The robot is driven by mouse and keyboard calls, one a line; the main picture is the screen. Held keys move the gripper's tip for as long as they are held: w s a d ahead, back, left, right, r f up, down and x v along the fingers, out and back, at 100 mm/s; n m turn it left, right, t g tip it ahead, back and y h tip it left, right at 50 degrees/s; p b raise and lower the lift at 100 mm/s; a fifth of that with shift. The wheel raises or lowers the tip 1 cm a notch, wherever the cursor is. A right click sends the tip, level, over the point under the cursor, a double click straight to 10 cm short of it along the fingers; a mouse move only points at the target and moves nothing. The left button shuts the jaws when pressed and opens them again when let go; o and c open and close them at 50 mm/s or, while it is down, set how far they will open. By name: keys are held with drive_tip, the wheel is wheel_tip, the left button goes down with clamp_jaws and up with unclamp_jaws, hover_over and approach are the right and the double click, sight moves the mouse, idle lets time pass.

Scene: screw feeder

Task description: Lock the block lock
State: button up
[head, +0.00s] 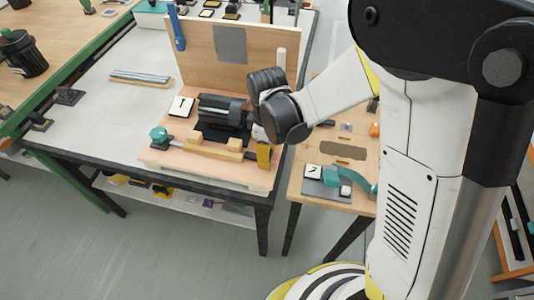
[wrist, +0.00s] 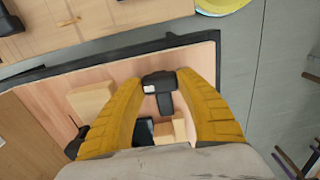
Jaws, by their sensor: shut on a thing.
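My gripper's yellow fingers reach down at the right front end of the wooden fixture board (head: 160,157); they show in the head view (head: 264,156). In the wrist view my gripper (wrist: 162,82) has its two fingertips on either side of a small black piece (wrist: 158,80) with a pale end, and is shut on it. A dark stem (wrist: 165,103) runs from this piece toward my palm. Light wooden blocks (wrist: 92,100) stand beside the fingers. I cannot tell for sure which part is the block lock. My fingers hide part of the fixture.
A black cylindrical device (head: 220,112) lies on the board, before an upright wooden panel (head: 205,62). A teal knob (head: 158,134) is at the left. A second wooden table (head: 318,206) with a teal-handled tool (head: 356,180) stands right of a narrow gap. The white table (head: 95,110) has free room at left.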

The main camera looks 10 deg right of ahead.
drive_tip(key=m, duration=0.4)
drive_tip(key=shift+m+b, duration=0.3)
drive_tip(key=shift+m, duration=0.1)
drive_tip(key=m, duration=0.9)
drive_tip(key=shift+b, duration=0.35)
drive_tip(key=shift+m, duration=1.9)
drive_tip(key=o, duration=1.2)
